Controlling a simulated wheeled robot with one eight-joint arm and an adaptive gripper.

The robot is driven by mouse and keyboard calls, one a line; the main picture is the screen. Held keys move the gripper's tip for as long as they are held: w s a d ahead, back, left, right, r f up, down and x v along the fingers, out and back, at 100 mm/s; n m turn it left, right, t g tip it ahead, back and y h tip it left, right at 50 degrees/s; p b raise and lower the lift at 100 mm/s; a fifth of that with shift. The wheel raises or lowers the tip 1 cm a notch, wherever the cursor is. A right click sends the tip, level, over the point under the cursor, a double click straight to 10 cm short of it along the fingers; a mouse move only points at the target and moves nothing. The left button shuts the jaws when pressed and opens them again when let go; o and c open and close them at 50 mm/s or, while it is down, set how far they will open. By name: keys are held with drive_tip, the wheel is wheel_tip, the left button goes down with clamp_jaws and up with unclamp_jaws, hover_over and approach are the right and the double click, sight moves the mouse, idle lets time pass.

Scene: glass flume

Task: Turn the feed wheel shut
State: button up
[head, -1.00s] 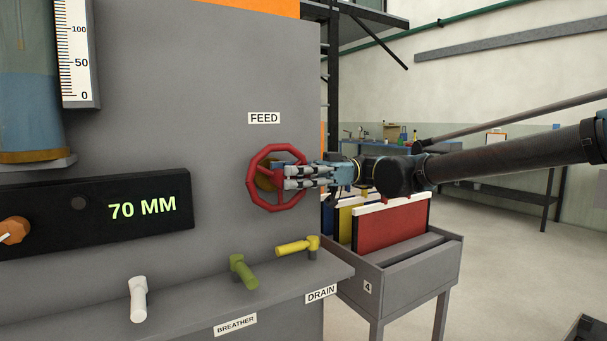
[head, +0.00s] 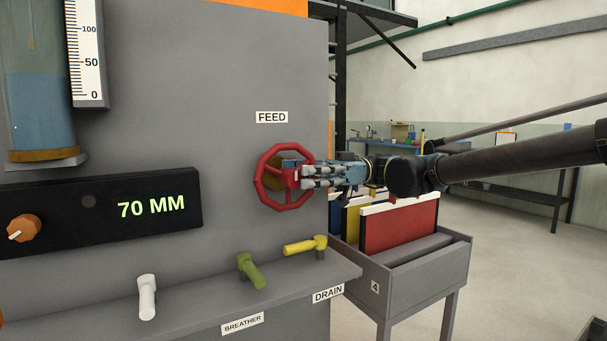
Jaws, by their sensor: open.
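The red feed wheel (head: 262,194) is mounted on the grey panel under the FEED label (head: 272,117). My gripper (head: 300,177) reaches in from the right, in front of the wheel's hub and right side. Its fingers are open and overlap the wheel in the picture. I cannot tell whether they touch the rim or a spoke. Part of the hub and the right rim are hidden behind the fingers. The black display (head: 100,213) reads 70 MM.
A white handle (head: 147,297), a green handle (head: 251,270) and a yellow handle (head: 304,245) stand on the ledge below the wheel. An orange knob (head: 24,229) is at the left. A grey cart (head: 400,280) with coloured panels stands beneath my arm.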

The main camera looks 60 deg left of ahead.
drive_tip(key=w, duration=1.1)
drive_tip(key=shift+w+d+f, duration=0.15)
drive_tip(key=shift+d+f, duration=0.2)
drive_tip(key=w+d+f+m+t+y, duration=0.3)
drive_tip(key=w+d+m+t, duration=0.3)
drive_tip(key=w+d, duration=0.6)
drive_tip(key=w+d+f+m+t+y, duration=0.35)
drive_tip(key=w+d+m, duration=0.45)
drive_tip(key=w+d, duration=0.35)
drive_tip(key=w+d+f+m+t, duration=0.2)
drive_tip(key=w+d+f+m, duration=0.15)
drive_tip(key=d, duration=0.35)
drive_tip(key=w+d+f+m+t, duration=0.2)
drive_tip(key=d+f, duration=0.2)
drive_tip(key=d, duration=0.4)
drive_tip(key=w+d+f+m+t, duration=0.2)
drive_tip(key=d+f+m, duration=0.1)
drive_tip(key=d, duration=0.4)
drive_tip(key=s+d+f+m+t+h, duration=0.1)
drive_tip(key=d+f+m, duration=0.3)
drive_tip(key=d, duration=0.6)
drive_tip(key=s+d+f+m+t+h, duration=0.2)
drive_tip(key=s+d+f+m+h, duration=0.1)
drive_tip(key=d+f, duration=0.6)
drive_tip(key=s+d+f+m+t+h, duration=0.2)
drive_tip(key=d+f+m, duration=0.3)
drive_tip(key=d, duration=0.7)
drive_tip(key=shift+s+f+m+h, duration=0.3)
drive_tip(key=shift+f+m+h, duration=0.05)
drive_tip(key=shift+f+h, duration=0.45)
